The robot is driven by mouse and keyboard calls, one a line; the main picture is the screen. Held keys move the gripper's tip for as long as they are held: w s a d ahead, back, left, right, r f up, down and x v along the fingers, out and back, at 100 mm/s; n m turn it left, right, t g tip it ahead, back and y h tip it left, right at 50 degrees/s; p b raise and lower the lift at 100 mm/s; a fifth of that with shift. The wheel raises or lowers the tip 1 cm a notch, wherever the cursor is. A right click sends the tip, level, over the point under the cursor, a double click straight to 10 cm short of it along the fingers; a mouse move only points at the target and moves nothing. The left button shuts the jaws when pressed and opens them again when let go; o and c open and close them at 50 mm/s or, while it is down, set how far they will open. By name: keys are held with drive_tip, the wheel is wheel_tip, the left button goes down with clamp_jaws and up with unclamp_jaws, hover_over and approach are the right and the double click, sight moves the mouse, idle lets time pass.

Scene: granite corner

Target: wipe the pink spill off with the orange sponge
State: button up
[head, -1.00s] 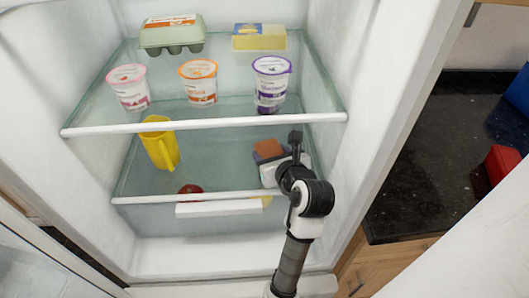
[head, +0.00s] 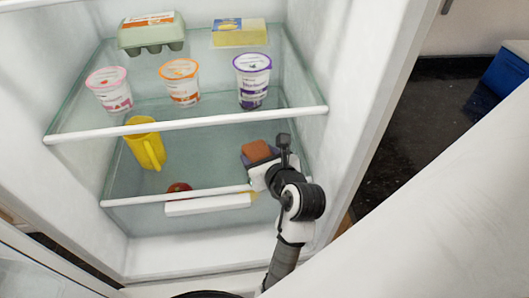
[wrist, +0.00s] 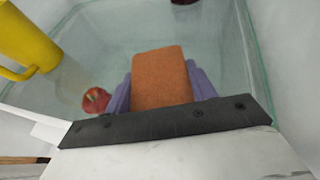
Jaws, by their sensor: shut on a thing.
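The orange sponge (head: 258,150) is between the purple fingers of my gripper (head: 262,161), inside the fridge over the right part of the lower glass shelf (head: 205,165). In the wrist view the sponge (wrist: 162,75) fills the space between the two fingers (wrist: 160,92), which are shut on its sides. I cannot tell whether its underside touches the glass. I see no pink spill in either current view; my arm and the sponge hide part of the shelf.
A yellow mug (head: 146,143) stands left on the lower shelf. A red apple (head: 179,187) is near the shelf's front edge. Pink (head: 109,90), orange (head: 180,82) and purple (head: 252,80) yogurt cups, an egg carton (head: 151,33) and a yellow box (head: 239,32) are on the upper shelf.

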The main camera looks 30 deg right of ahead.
sight(241, 166)
drive_tip(key=shift+w+a+f+p, duration=0.1)
drive_tip(key=shift+w+a+p, duration=0.2)
drive_tip(key=shift+a, duration=0.45)
drive_tip(key=shift+w+a+p, duration=0.25)
drive_tip(key=shift+w+a, duration=0.15)
drive_tip(key=shift+a, duration=0.4)
drive_tip(key=shift+w+a+f+p, duration=0.1)
drive_tip(key=shift+w+a+p, duration=0.2)
drive_tip(key=shift+a, duration=0.45)
drive_tip(key=shift+w+a+r+p, duration=0.1)
drive_tip(key=shift+w+a+p, duration=0.25)
drive_tip(key=shift+a, duration=0.3)
drive_tip(key=shift+w+a+r+p, duration=0.1)
drive_tip(key=shift+w+a+p, duration=0.2)
drive_tip(key=shift+a, duration=0.4)
drive_tip(key=shift+w+a+p, duration=0.35)
drive_tip(key=shift+a, duration=0.3)
drive_tip(key=shift+w+a+f, duration=0.1)
drive_tip(key=shift+w+a, duration=0.3)
drive_tip(key=shift+a, duration=0.35)
